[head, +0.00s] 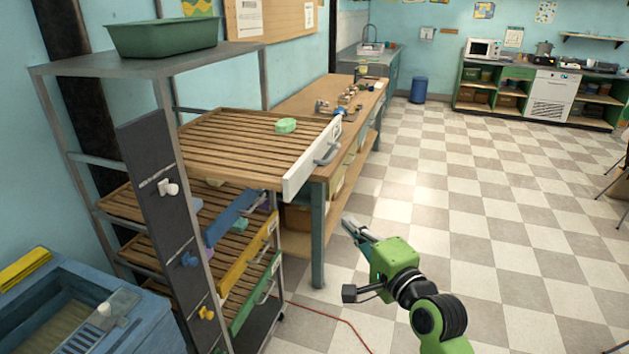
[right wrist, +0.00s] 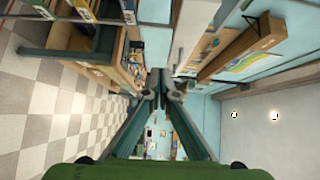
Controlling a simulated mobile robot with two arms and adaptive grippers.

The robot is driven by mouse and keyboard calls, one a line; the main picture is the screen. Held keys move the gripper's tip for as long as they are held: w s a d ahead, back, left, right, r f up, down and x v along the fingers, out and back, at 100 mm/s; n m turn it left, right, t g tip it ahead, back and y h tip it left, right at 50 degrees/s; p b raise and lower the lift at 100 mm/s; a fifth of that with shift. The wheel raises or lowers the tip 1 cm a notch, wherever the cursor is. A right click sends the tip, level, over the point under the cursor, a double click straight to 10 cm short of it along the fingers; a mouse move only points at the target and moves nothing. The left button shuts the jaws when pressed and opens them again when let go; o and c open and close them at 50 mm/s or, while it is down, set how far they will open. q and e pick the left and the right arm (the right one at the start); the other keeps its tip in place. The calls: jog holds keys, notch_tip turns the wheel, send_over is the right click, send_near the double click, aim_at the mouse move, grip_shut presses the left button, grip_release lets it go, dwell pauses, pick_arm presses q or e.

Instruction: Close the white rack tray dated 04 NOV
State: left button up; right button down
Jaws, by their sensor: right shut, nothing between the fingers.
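The white-fronted rack tray (head: 296,178) is the top slatted wooden tray of the metal rack and sticks far out to the right. Its front carries a grey handle (head: 327,153) and a small label near the far end, too small to read. A green soap bar (head: 286,125) lies on its slats. My right gripper (head: 348,222) is shut and empty, below and in front of the white front, apart from it. In the right wrist view its fingertips (right wrist: 159,82) meet. My left gripper is not in view.
Blue (head: 232,215), yellow (head: 246,257) and green (head: 256,295) tray fronts sit lower in the rack. A dark upright panel with knobs (head: 160,200) stands at its near side. A wooden workbench (head: 300,97) runs behind. The checkered floor to the right is clear.

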notch_tip(320, 180, up, 2)
jog(key=p, duration=0.2)
send_near(305, 181)
jog(key=w+d, duration=0.1)
jog(key=w, duration=0.3)
jog(key=a, duration=0.1)
jog(key=a+p, duration=0.1)
jog(key=a, duration=0.1)
jog(key=shift+w+f+p, duration=0.25)
jog(key=shift+w+p, duration=0.1)
jog(key=shift+a+f, duration=0.1)
jog(key=shift+a, duration=0.2)
jog(key=shift+w, duration=0.1)
